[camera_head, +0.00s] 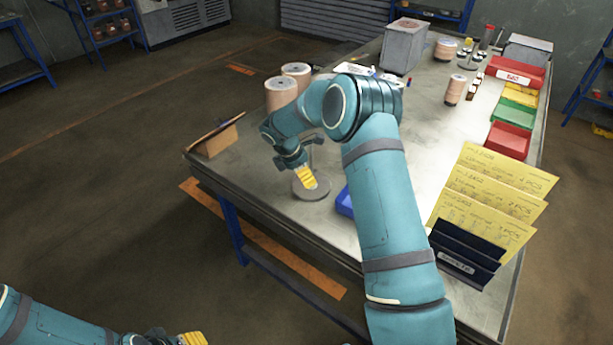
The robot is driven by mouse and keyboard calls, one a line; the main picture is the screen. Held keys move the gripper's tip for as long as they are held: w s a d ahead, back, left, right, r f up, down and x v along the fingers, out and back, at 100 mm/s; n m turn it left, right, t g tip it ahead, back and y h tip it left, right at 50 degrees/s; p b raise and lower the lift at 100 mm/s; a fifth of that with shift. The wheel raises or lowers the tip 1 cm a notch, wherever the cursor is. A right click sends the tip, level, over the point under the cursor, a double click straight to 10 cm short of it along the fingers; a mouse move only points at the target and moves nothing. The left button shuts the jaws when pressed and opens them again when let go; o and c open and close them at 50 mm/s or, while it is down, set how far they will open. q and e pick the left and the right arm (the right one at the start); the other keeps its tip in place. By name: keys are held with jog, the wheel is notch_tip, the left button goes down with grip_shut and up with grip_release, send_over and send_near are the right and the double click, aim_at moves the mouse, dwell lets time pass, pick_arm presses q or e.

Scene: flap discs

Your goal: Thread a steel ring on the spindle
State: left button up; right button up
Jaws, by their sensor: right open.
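The spindle (318,194) stands near the table's front left edge; its round grey base shows, and much of its post is hidden by my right gripper. My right gripper (306,178), with yellow finger pads, is open and pointing down close to the post, over the base. I cannot tell whether it touches the spindle. I cannot make out a steel ring; a blue bin (345,202) beside the spindle is mostly hidden behind my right arm. My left gripper (190,339) shows only partly at the bottom edge, away from the table, and its opening is unclear.
Stacks of tan discs (281,94) stand behind my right wrist. A cardboard stand (214,141) sits at the left table corner. Yellow cards in a dark holder (462,255) stand at front right. Red (508,139), green and yellow bins line the right edge. A grey box (404,46) stands at the back.

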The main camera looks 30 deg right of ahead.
jog(key=v, duration=1)
jog(key=shift+r, duration=0.1)
notch_tip(320, 180, up, 6)
jog(key=p, duration=0.5)
jog(key=shift+a+f, duration=0.1)
jog(key=shift+f, duration=0.15)
